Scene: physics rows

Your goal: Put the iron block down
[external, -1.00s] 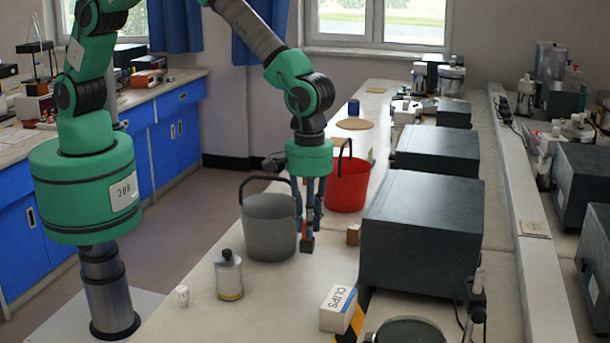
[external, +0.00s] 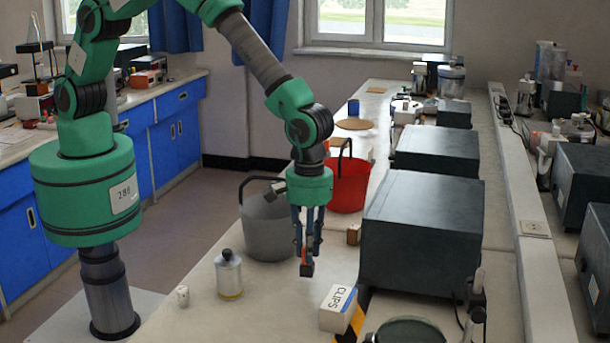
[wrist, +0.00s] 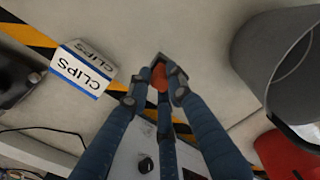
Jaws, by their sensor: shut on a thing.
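My gripper (external: 307,258) hangs fingers down over the bench, shut on a small dark block, which I take for the iron block (external: 307,270). The block is at the fingertips, above the bare bench top (external: 275,300); the exact gap below it is hard to tell. In the wrist view my gripper (wrist: 156,88) has its fingers closed around the block (wrist: 158,58), whose dark edge shows beyond the tips. An orange-red patch shows between the fingers, and the fingers hide much of the block.
A white CLIPS box (external: 337,308) lies right of my gripper. A lidded metal jar (external: 229,277) and a small white cup (external: 182,296) stand left. A grey bucket (external: 262,238) and a red bucket (external: 345,190) stand behind. A small brown block (external: 353,234) sits by a large dark case (external: 420,240).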

